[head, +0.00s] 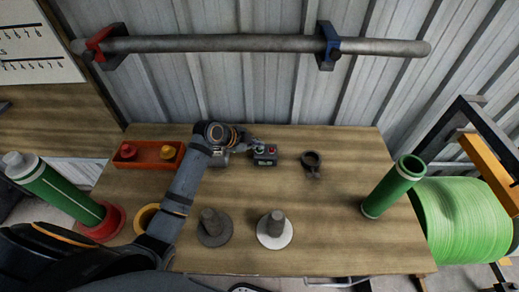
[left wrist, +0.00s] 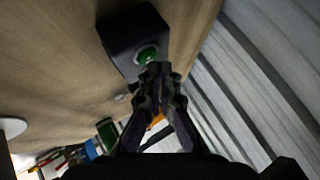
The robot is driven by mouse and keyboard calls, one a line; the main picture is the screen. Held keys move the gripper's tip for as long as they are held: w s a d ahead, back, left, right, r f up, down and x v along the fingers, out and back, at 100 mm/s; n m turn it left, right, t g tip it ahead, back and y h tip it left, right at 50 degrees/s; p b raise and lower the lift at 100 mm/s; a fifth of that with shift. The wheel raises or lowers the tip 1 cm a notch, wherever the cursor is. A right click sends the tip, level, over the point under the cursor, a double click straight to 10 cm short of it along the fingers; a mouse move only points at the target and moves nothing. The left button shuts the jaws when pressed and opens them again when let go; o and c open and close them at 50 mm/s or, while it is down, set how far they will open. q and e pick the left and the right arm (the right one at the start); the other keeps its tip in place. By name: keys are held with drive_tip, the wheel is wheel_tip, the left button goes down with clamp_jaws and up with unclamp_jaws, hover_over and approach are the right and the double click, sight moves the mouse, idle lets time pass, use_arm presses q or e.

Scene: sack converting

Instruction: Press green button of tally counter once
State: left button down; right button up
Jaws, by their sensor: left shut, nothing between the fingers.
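The tally counter (head: 265,159) is a small dark box near the back middle of the table, with a green button and a red button on top. In the left wrist view, the counter (left wrist: 122,36) shows as a dark block with its round green button (left wrist: 147,54). My left gripper (head: 252,146) is shut and empty at the counter's left side. In the left wrist view, the closed fingertips (left wrist: 158,74) overlap the lower edge of the green button. I cannot tell whether they touch it. My right gripper is not in view.
A red tray (head: 144,165) with two knobs stands at the table's left. A dark ring clamp (head: 311,163) lies right of the counter. Two grey pegs on discs (head: 275,242) stand near the front. A green tube (head: 394,187) stands at the right.

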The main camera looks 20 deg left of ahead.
use_arm(q)
drive_tip(key=shift+f, duration=0.45)
idle(0.6)
drive_tip(key=shift+r+p, duration=0.55)
drive_tip(key=shift+r, duration=0.3)
drive_tip(key=shift+r+p, duration=0.5)
drive_tip(key=shift+r, duration=0.05)
wheel_tip(320, 180, up, 4)
drive_tip(key=p, duration=0.3)
drive_tip(key=shift+f, duration=0.1)
